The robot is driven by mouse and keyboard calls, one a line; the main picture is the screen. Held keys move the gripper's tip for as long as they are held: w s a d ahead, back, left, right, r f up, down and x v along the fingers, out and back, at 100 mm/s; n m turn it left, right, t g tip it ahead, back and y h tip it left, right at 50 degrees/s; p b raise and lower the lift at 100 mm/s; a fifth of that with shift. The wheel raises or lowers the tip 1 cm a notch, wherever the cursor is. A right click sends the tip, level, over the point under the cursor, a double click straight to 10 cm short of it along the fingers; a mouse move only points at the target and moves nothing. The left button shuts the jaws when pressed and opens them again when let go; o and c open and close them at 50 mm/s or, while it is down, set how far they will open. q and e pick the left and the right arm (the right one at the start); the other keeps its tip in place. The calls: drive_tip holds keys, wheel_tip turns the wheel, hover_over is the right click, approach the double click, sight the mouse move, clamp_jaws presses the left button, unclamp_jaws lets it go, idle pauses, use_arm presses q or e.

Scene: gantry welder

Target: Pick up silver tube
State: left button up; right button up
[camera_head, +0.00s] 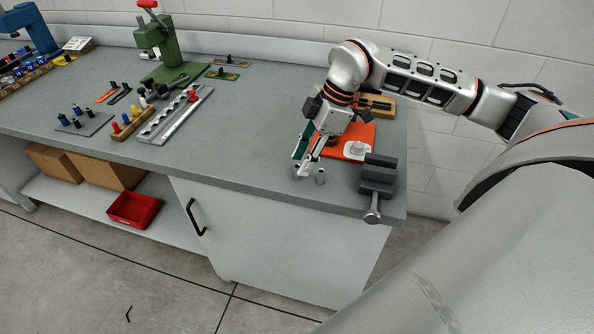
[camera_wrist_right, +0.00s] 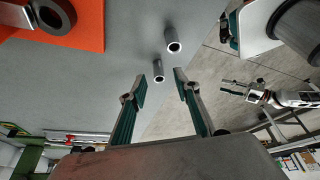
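A small silver tube (camera_head: 320,177) stands on the grey bench near its front edge. The right wrist view shows two short grey tubes: a near one (camera_wrist_right: 158,71) just ahead of the gap between my fingertips, and another (camera_wrist_right: 173,41) farther from them. I cannot tell which of them the task means. My right gripper (camera_head: 309,172) points down at the bench beside the tube. In its wrist view the fingers (camera_wrist_right: 160,86) are apart, with nothing held. A gripper, apparently my left (camera_wrist_right: 232,87), shows small above the floor in the wrist view, its fingers apart.
A dark grey vise (camera_head: 378,174) stands at the bench's right front corner, close to the right gripper. An orange mat (camera_head: 335,150) with a grey ring part (camera_head: 357,149) lies behind. A slotted metal rack (camera_head: 175,117) lies left; the bench (camera_head: 240,150) between is clear.

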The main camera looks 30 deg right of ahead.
sight(295, 172)
drive_tip(key=x, duration=0.3)
drive_tip(key=shift+w+f, duration=0.1)
drive_tip(key=c, duration=0.8)
drive_tip(key=shift+c, duration=0.2)
